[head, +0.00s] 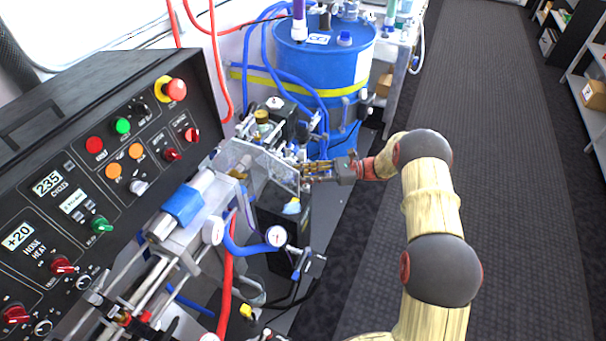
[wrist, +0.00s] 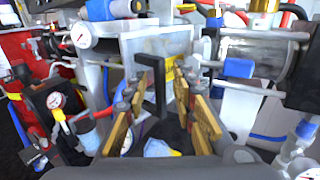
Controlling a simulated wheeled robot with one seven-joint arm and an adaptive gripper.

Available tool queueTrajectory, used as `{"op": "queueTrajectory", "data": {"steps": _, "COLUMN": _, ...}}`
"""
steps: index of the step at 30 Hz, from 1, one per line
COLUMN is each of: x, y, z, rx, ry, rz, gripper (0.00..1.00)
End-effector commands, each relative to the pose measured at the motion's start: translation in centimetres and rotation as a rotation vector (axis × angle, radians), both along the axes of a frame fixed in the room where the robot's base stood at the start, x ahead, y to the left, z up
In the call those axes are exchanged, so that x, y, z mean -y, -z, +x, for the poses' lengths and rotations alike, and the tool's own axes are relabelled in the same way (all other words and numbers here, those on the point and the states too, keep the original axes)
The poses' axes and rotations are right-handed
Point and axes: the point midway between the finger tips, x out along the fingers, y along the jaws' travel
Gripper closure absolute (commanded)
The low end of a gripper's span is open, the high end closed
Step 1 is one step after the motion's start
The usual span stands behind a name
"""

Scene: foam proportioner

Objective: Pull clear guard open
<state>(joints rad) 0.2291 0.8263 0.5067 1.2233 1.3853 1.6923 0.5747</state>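The clear guard (head: 258,165) is a pale see-through panel with a metal-looking rim on the machine, left of my gripper (head: 308,172) in the head view. In the wrist view the guard (wrist: 170,48) faces me, with a dark bracket-shaped handle (wrist: 158,70) standing out from it. My gripper (wrist: 155,90) is open, its two tan fingers apart on either side of the handle. The handle's upright bar appears between the fingertips, nearer the left one. I cannot tell whether either finger touches it. In the head view the fingers hide the handle.
A black control panel (head: 100,150) with knobs and displays stands at the left. A blue drum (head: 325,65) stands behind the machine. Gauges (head: 276,237) and hoses crowd the area below the guard. The carpeted aisle (head: 500,150) at right is clear.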

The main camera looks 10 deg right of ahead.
Motion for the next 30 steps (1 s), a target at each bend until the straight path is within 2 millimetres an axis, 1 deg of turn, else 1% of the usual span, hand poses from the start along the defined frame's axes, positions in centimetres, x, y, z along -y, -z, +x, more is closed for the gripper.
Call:
{"op": "queueTrajectory", "data": {"steps": 5, "x": 0.5, "y": 0.0, "z": 0.0, "rx": 0.001, "ry": 0.001, "rz": 0.0, "gripper": 0.73}}
{"op": "queueTrajectory", "data": {"steps": 8, "x": 1.7, "y": 0.0, "z": 0.1, "rx": 0.001, "ry": 0.003, "rz": 0.001, "gripper": 0.73}}
{"op": "queueTrajectory", "data": {"steps": 11, "x": 3.6, "y": 0.1, "z": 0.1, "rx": 0.001, "ry": 0.003, "rz": 0.0, "gripper": 0.73}}
{"op": "queueTrajectory", "data": {"steps": 15, "x": 6.6, "y": 0.0, "z": 0.0, "rx": 0.001, "ry": 0.004, "rz": 0.0, "gripper": 0.73}}
{"op": "queueTrajectory", "data": {"steps": 21, "x": 10.1, "y": 0.1, "z": 0.0, "rx": 0.0, "ry": 0.003, "rz": 0.0, "gripper": 0.73}}
{"op": "queueTrajectory", "data": {"steps": 24, "x": 11.2, "y": 0.1, "z": 0.0, "rx": 0.001, "ry": 0.002, "rz": 0.0, "gripper": 0.73}}
{"op": "queueTrajectory", "data": {"steps": 30, "x": 12.0, "y": 0.1, "z": -0.1, "rx": -0.001, "ry": 0.0, "rz": 0.0, "gripper": 0.73}}
